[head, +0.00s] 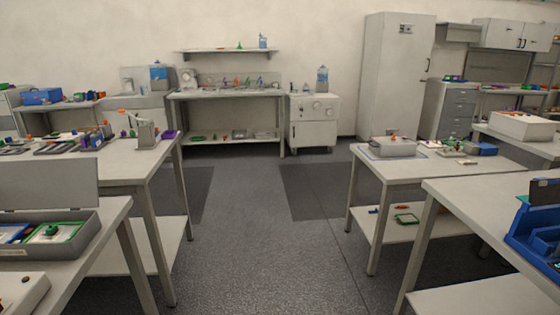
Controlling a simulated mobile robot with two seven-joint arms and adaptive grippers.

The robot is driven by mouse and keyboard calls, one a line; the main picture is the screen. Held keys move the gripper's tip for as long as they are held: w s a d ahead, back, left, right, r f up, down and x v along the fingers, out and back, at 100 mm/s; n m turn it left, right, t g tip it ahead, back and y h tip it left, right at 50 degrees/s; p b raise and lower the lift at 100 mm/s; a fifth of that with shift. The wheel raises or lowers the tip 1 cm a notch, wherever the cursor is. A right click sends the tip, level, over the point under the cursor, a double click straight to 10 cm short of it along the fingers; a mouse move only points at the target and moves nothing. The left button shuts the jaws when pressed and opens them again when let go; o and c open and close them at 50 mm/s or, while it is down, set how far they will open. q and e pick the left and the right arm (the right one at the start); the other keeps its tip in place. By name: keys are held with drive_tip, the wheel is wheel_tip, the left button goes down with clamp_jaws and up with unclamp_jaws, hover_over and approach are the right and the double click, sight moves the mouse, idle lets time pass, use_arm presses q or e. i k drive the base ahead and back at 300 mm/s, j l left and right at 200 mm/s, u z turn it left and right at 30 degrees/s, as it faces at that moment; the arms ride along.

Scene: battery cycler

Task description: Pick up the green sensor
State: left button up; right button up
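I cannot tell for sure which thing is the green sensor. Several small green things show. A green-edged item (53,231) lies in the open grey box (82,240) on the near left table. A green frame-like item (406,218) lies on the lower shelf of the right table. A small green piece (239,46) stands on the wall shelf, and green pieces (197,138) lie on the lower shelf of the back bench. All are too small to make out well. Neither of my grippers is in view.
An open floor aisle (255,240) runs between the left tables (115,207) and right tables (480,190). A back bench (225,95), a white wheeled unit (314,120) and a tall cabinet (397,75) stand by the wall. A blue case (535,230) is at the right edge.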

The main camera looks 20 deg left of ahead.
sight(51, 229)
drive_tip(key=i+u, duration=0.2)
drive_tip(key=u, duration=0.25)
drive_tip(key=i+l+u, duration=0.1)
drive_tip(key=i+u, duration=0.15)
drive_tip(key=u, duration=0.2)
drive_tip(key=i+l+u, duration=0.1)
drive_tip(key=u, duration=0.4)
drive_tip(key=i+l+u, duration=0.6)
drive_tip(key=l+u, duration=0.25)
